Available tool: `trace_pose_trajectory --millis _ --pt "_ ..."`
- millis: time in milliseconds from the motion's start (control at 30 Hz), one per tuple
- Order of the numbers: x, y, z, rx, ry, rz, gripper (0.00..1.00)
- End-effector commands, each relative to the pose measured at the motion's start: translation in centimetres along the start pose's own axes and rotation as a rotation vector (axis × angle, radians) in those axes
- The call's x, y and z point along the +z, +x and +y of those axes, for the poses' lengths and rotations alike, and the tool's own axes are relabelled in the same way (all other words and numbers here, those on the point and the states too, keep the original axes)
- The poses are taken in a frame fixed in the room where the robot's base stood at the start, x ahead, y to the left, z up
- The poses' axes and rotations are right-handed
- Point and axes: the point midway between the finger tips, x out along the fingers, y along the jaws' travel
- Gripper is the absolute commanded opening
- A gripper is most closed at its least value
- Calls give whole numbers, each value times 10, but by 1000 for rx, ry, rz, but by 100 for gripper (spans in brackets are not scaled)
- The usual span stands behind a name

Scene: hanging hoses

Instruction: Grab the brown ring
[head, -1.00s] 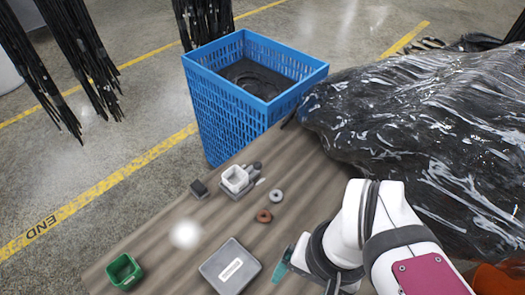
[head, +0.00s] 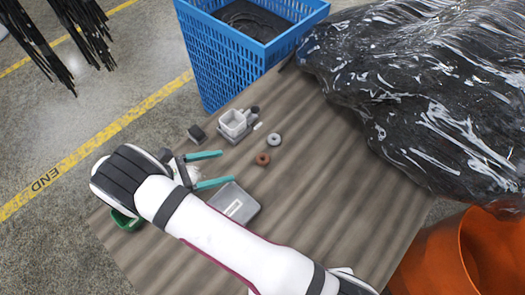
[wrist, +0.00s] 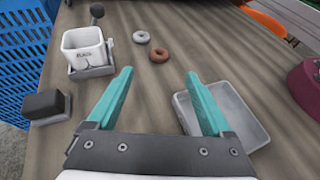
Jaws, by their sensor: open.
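The brown ring (head: 263,159) lies flat on the wooden table, just below and left of a grey-white ring (head: 274,139). In the wrist view the brown ring (wrist: 159,55) sits beyond my fingertips, roughly between their lines, with the grey-white ring (wrist: 141,37) to its upper left. My gripper (head: 223,168) is open and empty, with two teal fingers pointing right toward the brown ring in the head view. The fingers also show in the wrist view (wrist: 160,75). A gap of table separates the fingertips from the brown ring.
A white cup on a grey base (head: 234,123) stands above the fingers, with a small black block (head: 197,133) to its left. A grey tray (head: 235,203) lies beside the lower finger. A green bin (head: 126,221) is partly hidden. A blue crate (head: 235,70) and black plastic-wrapped bulk (head: 420,90) border the table.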

Motion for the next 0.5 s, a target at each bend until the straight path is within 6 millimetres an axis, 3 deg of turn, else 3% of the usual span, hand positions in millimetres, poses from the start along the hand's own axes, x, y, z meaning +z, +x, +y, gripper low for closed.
trace_pose_trajectory --millis 100,500 --pt "0 34 -1 -4 0 0 84" --pt "-7 102 1 -5 3 2 84"
